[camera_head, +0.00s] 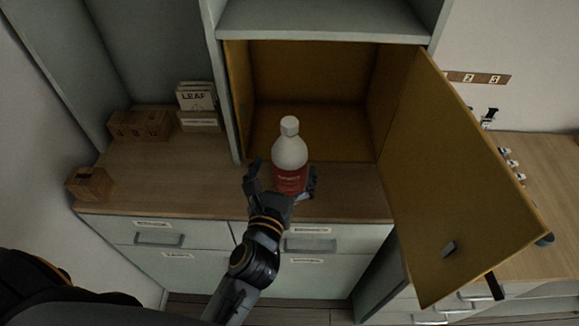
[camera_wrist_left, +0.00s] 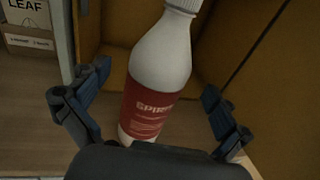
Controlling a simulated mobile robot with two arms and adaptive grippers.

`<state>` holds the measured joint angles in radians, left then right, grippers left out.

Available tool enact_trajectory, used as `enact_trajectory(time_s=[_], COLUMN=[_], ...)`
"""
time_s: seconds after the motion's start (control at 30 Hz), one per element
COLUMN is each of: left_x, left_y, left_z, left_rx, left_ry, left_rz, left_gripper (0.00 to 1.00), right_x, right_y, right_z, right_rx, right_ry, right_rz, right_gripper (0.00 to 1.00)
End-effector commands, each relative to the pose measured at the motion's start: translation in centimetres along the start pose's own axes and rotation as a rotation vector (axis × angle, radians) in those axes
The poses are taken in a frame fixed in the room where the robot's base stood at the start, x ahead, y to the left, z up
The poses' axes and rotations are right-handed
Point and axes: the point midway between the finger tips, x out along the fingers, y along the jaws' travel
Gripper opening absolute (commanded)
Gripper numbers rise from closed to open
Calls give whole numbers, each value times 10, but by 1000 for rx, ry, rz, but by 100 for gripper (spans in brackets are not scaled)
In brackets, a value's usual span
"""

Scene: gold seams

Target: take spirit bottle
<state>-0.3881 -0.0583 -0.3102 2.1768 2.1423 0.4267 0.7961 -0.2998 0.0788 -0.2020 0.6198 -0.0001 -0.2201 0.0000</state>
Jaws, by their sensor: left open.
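The spirit bottle (camera_head: 290,156) is white with a white cap and a red label. It stands upright on the wooden counter at the front of an open yellow-lined cabinet. In the left wrist view the bottle (camera_wrist_left: 160,75) fills the middle, and part of its label lettering shows. My left gripper (camera_head: 282,178) is open, with one finger on each side of the bottle's lower part. In the left wrist view its fingers (camera_wrist_left: 150,115) stand apart from the bottle, with gaps on both sides. The bottle's base is partly hidden by the gripper. My right gripper is not in view.
The cabinet door (camera_head: 455,190) hangs open on the right, reaching out over the counter's edge. Wooden blocks (camera_head: 140,124), a single block (camera_head: 90,184) and a LEAF box (camera_head: 197,98) stand on the left. The cabinet's inside (camera_head: 310,75) looks empty. Drawers (camera_head: 160,238) lie below.

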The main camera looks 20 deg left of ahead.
Motion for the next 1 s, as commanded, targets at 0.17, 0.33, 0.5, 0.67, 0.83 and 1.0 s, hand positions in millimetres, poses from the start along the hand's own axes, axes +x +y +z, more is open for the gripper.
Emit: enact_trajectory(time_s=[0.17, 0.33, 0.5, 0.67, 0.83, 1.0], left_x=[28, 43, 44, 44, 44, 43], left_y=[0, -1, -1, -1, -1, -1], left_z=[-7, -7, -7, -7, -7, -8], left_rx=[0, 2, 1, 1, 1, 1], left_ry=[-4, -1, -1, 0, 0, 0], left_rz=[0, -2, -2, -2, -2, -2], left_gripper=[100, 100, 100, 80, 45, 10], right_x=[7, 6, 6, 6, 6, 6], right_y=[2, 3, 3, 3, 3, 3], right_z=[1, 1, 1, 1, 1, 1], right_rx=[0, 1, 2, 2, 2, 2], right_ry=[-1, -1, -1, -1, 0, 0], right_rz=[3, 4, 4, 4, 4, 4], right_gripper=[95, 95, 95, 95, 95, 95])
